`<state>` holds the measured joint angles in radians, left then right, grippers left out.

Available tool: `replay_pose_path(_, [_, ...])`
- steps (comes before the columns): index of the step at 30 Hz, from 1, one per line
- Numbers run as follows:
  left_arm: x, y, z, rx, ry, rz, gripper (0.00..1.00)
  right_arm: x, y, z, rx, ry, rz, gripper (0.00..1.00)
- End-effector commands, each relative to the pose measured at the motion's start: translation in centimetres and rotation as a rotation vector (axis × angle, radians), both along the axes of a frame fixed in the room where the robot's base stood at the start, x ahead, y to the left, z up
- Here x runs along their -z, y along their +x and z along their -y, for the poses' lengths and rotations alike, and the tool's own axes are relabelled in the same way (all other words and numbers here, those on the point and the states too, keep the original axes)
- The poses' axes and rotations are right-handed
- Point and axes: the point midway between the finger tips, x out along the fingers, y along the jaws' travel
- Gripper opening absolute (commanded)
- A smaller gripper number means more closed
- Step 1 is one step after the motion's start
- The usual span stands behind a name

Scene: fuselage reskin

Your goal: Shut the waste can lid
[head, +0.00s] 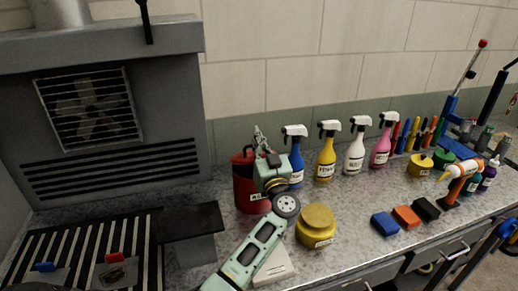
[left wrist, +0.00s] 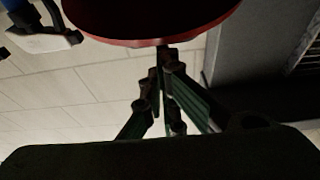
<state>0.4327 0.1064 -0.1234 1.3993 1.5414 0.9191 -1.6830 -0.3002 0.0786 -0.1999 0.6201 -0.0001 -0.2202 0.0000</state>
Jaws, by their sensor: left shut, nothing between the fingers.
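The red waste can (head: 245,186) stands on the grey speckled counter, just right of the grey fan cabinet. My left arm covers its right side, and I cannot tell from the head view how its lid stands. In the left wrist view, which looks upside down, a dark red round part of the can (left wrist: 150,18) with a brighter edge fills the top. My left gripper (head: 261,136) is shut and empty, its fingers rising above the can's top. In the left wrist view its fingers (left wrist: 162,62) are close to the red edge; contact is unclear. My right gripper is out of view.
Close right of the can stand a blue spray bottle (head: 295,158), a yellow one (head: 326,157), a white one (head: 354,155) and a pink one (head: 381,148). A yellow jar (head: 316,226) is right of my left arm. Coloured blocks (head: 406,215) lie near the front edge.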

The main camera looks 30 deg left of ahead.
Motion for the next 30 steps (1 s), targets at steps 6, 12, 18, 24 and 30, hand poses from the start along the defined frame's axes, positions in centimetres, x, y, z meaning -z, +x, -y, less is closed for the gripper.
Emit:
replay_pose_path(6, [1.6, -0.6, 0.7, 0.000, 0.059, 0.051, 0.00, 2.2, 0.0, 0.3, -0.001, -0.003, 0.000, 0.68])
replay_pose_path(12, [3.0, -1.2, 1.4, 0.000, 0.055, 0.048, 0.00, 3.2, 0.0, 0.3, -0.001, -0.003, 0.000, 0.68])
replay_pose_path(18, [4.4, -1.7, 2.0, -0.001, 0.108, 0.087, 0.00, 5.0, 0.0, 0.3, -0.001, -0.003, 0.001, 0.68])
replay_pose_path(24, [5.0, -2.0, 2.3, -0.001, 0.149, 0.125, 0.00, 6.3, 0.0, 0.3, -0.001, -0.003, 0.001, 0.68])
replay_pose_path(30, [5.1, -2.1, 2.4, -0.001, 0.163, 0.137, 0.00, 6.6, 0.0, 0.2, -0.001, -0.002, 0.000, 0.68])
